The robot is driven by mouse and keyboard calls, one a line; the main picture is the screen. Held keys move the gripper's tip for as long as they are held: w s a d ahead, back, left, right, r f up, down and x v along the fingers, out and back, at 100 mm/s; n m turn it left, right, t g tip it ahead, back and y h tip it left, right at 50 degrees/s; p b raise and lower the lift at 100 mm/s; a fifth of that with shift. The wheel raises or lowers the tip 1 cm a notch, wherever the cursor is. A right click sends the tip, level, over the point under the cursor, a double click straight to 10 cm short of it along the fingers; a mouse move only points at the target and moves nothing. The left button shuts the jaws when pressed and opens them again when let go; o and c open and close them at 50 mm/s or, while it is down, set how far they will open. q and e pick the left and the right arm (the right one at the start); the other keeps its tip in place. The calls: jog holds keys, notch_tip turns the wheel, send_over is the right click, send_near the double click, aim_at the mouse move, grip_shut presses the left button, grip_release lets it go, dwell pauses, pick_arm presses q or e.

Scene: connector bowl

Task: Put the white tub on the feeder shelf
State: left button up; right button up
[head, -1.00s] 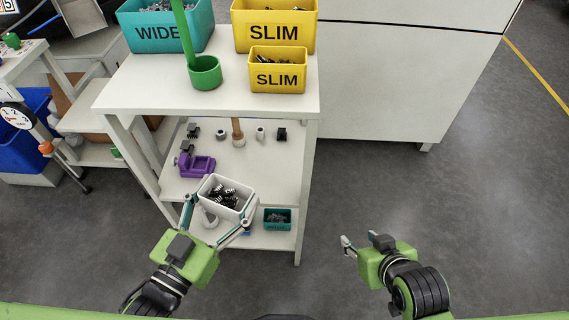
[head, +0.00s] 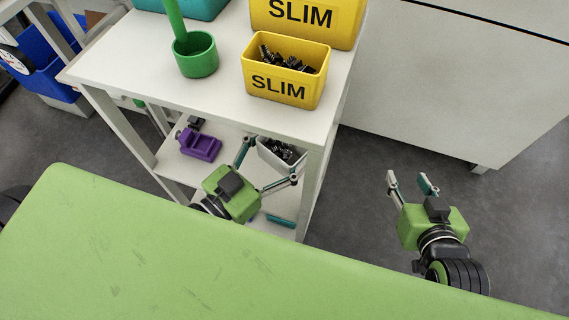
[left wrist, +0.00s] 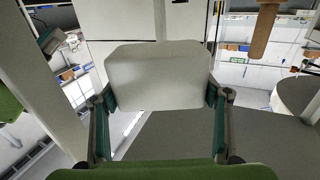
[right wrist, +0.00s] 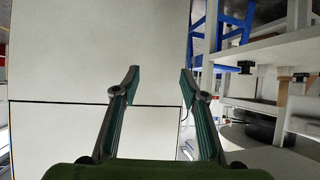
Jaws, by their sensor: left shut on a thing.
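The white tub (head: 277,158), with black connectors in it, is partly hidden under the top of the white shelf unit (head: 215,92) in the head view. My left gripper (head: 269,161) is shut on it, one finger on each side. In the left wrist view the tub's pale wall (left wrist: 158,76) fills the space between the fingers. The tub is inside the open unit, above a lower shelf; I cannot tell whether it touches a shelf. My right gripper (head: 408,180) is open and empty over the floor, right of the unit. Which shelf is the feeder shelf is not marked.
On the unit's top stand a yellow SLIM bin (head: 285,72), a larger yellow bin (head: 307,20) and a green cup (head: 195,55) with a post. A purple fixture (head: 200,144) sits on the middle shelf. A white cabinet (head: 450,85) stands to the right.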

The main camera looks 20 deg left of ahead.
aim_at(274, 165)
pick_arm(q)
notch_tip(274, 165, down, 3)
jog(key=shift+f+b, duration=0.1)
jog(key=shift+b, duration=0.5)
jog(key=shift+f, duration=0.2)
notch_tip(274, 165, down, 4)
jog(key=shift+r+b, duration=0.25)
jog(key=shift+b, duration=0.65)
pick_arm(e)
jog(key=w+a+r+t+y, duration=0.1)
jog(key=r+t, duration=0.3)
jog(key=r, duration=0.4)
jog(key=w+a+r+t+y, duration=0.1)
jog(key=r+t, duration=0.3)
jog(key=r, duration=0.4)
jog(key=shift+w+a+r+t+y, duration=0.15)
jog(key=shift+w+a+t+y, duration=0.35)
jog(key=shift+w, duration=0.4)
pick_arm(q)
jog(key=shift+f, duration=0.15)
jog(key=o, duration=1.2)
jog(key=shift+c, duration=0.2)
pick_arm(e)
jog(key=shift+r, duration=0.1)
